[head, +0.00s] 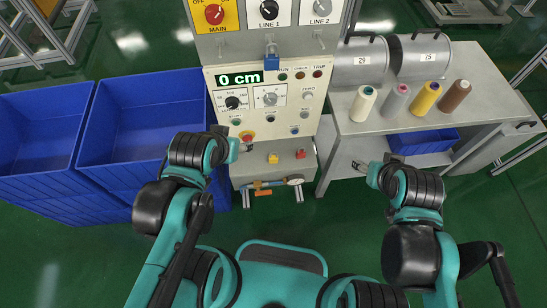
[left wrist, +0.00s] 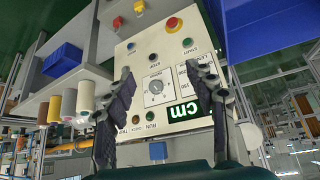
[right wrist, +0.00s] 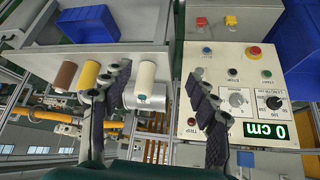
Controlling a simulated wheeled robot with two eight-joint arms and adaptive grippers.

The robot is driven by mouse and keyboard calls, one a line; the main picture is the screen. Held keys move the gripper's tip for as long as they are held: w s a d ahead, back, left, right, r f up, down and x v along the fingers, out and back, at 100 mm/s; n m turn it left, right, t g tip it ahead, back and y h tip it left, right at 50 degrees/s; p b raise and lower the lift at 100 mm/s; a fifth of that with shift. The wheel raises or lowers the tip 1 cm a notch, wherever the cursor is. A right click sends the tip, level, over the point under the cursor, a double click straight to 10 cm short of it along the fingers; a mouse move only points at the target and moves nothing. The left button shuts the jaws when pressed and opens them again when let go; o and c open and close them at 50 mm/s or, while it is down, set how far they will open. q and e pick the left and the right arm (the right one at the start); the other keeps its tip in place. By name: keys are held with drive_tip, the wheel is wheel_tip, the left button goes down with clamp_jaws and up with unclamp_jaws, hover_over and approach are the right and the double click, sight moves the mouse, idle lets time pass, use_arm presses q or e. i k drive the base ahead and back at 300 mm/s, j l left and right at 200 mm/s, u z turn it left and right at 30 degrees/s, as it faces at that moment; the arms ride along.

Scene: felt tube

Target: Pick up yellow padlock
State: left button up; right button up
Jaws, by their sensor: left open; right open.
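The yellow padlock (head: 273,158) appears as a small yellow block on the grey ledge below the control panel, left of a similar red one (head: 300,154). The yellow one also shows at the top of the left wrist view (left wrist: 139,6) and the right wrist view (right wrist: 231,20). My left gripper (left wrist: 165,68) is open and empty, facing the panel. In the head view it is left of the ledge, largely hidden by its wrist. My right gripper (right wrist: 160,70) is open and empty, right of the panel by the side table. Neither touches the padlock.
The control panel (head: 292,95) with knobs and a "0 cm" display rises behind the ledge. A blue padlock (head: 271,62) hangs above it. Blue bins (head: 130,125) stand left. A grey table (head: 400,113) with several thread cones stands right. A rail (head: 266,184) crosses below the ledge.

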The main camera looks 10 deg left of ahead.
sight(272, 159)
drive_tip(key=i+l+u, duration=0.1)
drive_tip(key=l+u, duration=0.15)
drive_tip(key=i+l+u, duration=0.1)
drive_tip(key=l+u, duration=0.2)
drive_tip(key=l, duration=0.2)
drive_tip(key=l+u, duration=0.4)
drive_tip(key=u, duration=0.8)
